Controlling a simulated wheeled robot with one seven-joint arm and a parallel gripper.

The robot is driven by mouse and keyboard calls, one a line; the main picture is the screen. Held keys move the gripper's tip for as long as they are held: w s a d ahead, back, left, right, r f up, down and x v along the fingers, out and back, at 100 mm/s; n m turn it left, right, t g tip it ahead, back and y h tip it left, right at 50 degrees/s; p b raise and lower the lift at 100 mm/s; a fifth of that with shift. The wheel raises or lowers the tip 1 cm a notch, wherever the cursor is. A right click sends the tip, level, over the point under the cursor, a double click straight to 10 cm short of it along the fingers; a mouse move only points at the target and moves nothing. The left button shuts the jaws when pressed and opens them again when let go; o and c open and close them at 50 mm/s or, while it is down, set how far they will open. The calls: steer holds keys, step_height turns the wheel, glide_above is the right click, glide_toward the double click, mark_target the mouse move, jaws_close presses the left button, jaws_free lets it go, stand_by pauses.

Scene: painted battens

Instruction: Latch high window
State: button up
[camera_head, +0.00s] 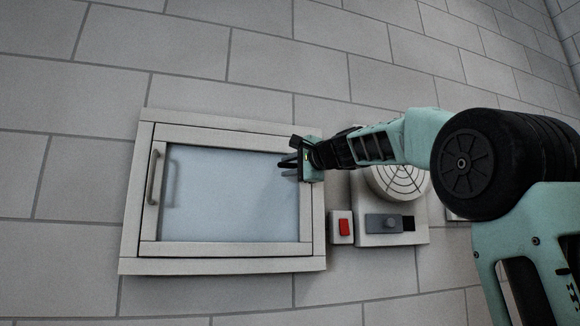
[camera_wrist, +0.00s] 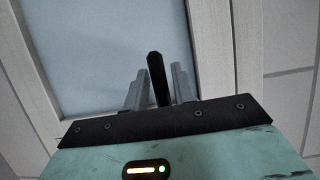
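The window (camera_head: 230,195) is a pale blue pane in a white frame, set in the wall in the head view. Its sash looks flush with the frame. A grey bar handle (camera_head: 153,176) is on the sash's left side. My gripper (camera_head: 288,163) is at the upper right of the window, in front of the right sash edge. In the wrist view my gripper (camera_wrist: 160,82) has its two grey fingers apart. A dark bar (camera_wrist: 157,75) stands between them, with narrow gaps showing; it may be a latch lever, but I cannot tell. The window latch is otherwise hidden by my gripper.
Right of the window are a small box with a red switch (camera_head: 344,227), a grey panel with a sliding knob (camera_head: 384,223) and a round vent (camera_head: 398,180), partly behind my arm. The tiled wall (camera_head: 290,70) above is clear.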

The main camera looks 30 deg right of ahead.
jaws_close()
steer(key=shift+f, duration=0.1)
steer(key=f+n, duration=0.1)
steer(key=f+n+g, duration=0.1)
steer(key=n, duration=0.1)
steer(key=shift+d+g, duration=0.25)
steer(key=shift+g, duration=0.05)
steer(key=n, duration=0.1)
steer(key=f+n+g+h, duration=0.1)
steer(key=d+f+n, duration=0.1)
steer(key=n, duration=0.1)
steer(key=shift+s+d+h, duration=0.1)
steer(key=shift+s+h, duration=0.15)
steer(key=shift+h, duration=0.05)
steer(key=d+n+g+h, duration=0.1)
steer(key=f+n, duration=0.1)
steer(key=n, duration=0.1)
steer(key=shift+s+d+f+g+h, duration=0.2)
steer(key=shift+s+d+g+h, duration=0.05)
steer(key=shift+d+g+h, duration=0.15)
steer(key=shift+s+d+f+n+g+h, duration=0.2)
steer(key=shift+d+n+h, duration=0.35)
steer(key=shift+n, duration=0.3)
steer(key=shift+s+d+f+n+g+h, duration=0.1)
steer(key=shift+s+d+n+g+h, duration=0.1)
steer(key=shift+d+n+h, duration=0.5)
steer(key=shift+n, duration=0.25)
